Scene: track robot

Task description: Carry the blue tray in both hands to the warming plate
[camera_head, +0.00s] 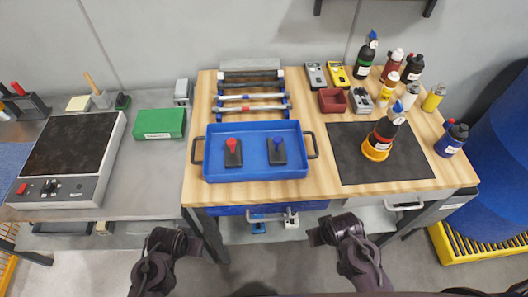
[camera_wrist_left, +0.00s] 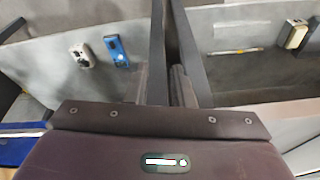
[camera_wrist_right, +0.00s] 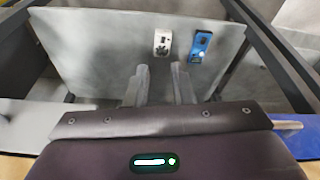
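The blue tray (camera_head: 285,127) lies flat on the wooden bench top and has a dark handle on its left end and another on its right end. The warming plate (camera_head: 107,152), a pale box with a dark top and a red switch, sits on the grey bench at left. My left gripper (camera_head: 212,249) and my right gripper (camera_head: 316,237) are in front of the wooden bench's front edge, apart from the tray. Both are open and empty, with finger gaps in the wrist views (camera_wrist_left: 163,88) (camera_wrist_right: 160,85).
A green box (camera_head: 160,123) lies between the plate and the tray. A rack of rods (camera_head: 250,95) stands directly behind the tray. A dark mat (camera_head: 405,165) with a bottle is to its right, with several bottles behind.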

